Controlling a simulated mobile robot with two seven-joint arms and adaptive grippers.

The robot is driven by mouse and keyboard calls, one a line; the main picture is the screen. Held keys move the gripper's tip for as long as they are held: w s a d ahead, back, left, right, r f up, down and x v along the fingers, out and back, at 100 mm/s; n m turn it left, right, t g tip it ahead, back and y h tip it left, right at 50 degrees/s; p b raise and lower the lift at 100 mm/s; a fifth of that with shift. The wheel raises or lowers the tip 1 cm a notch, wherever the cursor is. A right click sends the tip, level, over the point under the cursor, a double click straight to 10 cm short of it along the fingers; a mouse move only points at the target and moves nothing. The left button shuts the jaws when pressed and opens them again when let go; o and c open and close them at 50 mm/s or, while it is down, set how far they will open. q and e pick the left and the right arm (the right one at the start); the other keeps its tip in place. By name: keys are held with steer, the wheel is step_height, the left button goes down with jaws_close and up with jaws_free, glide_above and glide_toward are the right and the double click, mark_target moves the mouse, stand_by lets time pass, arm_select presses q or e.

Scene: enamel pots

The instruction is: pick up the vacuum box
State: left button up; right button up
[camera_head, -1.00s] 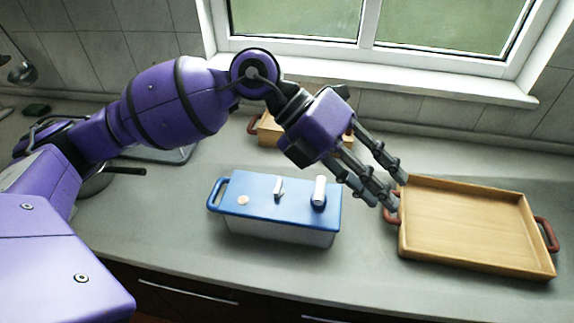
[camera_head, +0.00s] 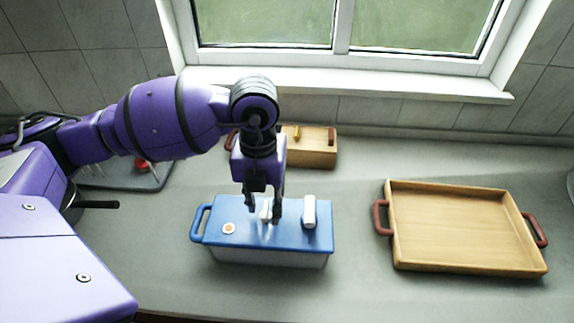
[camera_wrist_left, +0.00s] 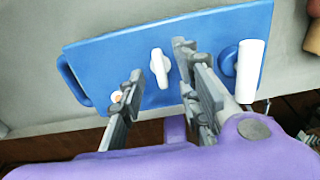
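The vacuum box (camera_head: 270,258) is a pale box with a blue lid (camera_head: 240,236) and a blue side handle (camera_head: 199,222), standing on the counter. Its lid carries a small white knob (camera_head: 266,209) and a larger white cylinder (camera_head: 310,211). My left gripper (camera_head: 264,215) points down over the lid, with its open fingers on either side of the small knob. In the left wrist view the knob (camera_wrist_left: 159,66) shows between the spread fingers, with space visible around it. Whether the fingertips touch the lid I cannot tell. My right gripper is not in view.
A wooden tray (camera_head: 465,228) with red-brown handles lies to the right. A smaller wooden box (camera_head: 312,150) stands behind the vacuum box. A dark-handled pan (camera_head: 98,204) is at the left. The counter between the vacuum box and the tray is clear.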

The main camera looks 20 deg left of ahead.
arm_select(q)
steer(key=shift+f, duration=1.05)
jaws_close()
